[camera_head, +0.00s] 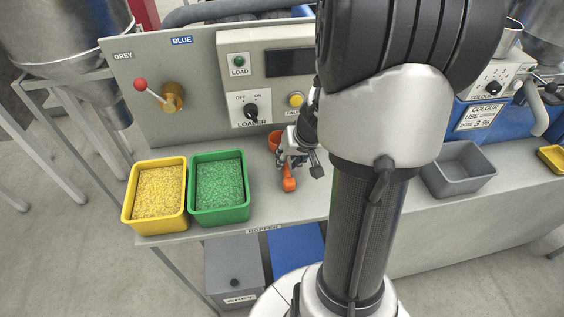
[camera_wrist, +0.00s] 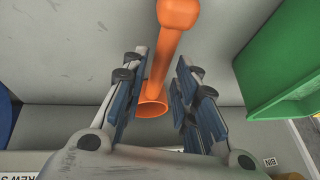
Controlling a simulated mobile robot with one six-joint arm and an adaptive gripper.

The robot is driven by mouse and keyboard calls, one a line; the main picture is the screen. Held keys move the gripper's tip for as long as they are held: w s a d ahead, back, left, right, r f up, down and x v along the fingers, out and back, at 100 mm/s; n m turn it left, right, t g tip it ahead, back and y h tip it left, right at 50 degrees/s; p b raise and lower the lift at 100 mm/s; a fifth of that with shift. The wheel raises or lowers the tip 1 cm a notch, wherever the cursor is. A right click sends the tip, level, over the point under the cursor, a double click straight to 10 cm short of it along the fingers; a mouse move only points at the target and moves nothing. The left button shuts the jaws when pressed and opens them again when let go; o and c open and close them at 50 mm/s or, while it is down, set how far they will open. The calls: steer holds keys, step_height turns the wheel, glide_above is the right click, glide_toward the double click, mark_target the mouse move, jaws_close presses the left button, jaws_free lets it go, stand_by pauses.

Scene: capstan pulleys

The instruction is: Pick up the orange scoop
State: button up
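The orange scoop (camera_head: 289,184) lies on the grey bench, its knobbed handle end toward the front edge and its cup toward the back panel. My gripper (camera_head: 296,158) is over it and hides its middle. In the wrist view the scoop's handle (camera_wrist: 163,60) runs between the two fingers of my gripper (camera_wrist: 156,75), from the knob at the top down to the hollow cup. The fingers are apart, with a gap showing on each side of the handle. I cannot tell how far the fingertips are above the bench.
A yellow bin (camera_head: 128,205) of yellow pellets and a green bin (camera_head: 247,210) of green pellets stand left of the scoop. The loader panel (camera_head: 200,130) rises behind. A grey tray (camera_head: 480,185) is to the right, beyond my arm.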

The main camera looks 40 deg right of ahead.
steer(key=shift+b+x, duration=0.3)
steer(key=shift+x, duration=0.9)
steer(key=shift+c, duration=0.4)
jaws_close()
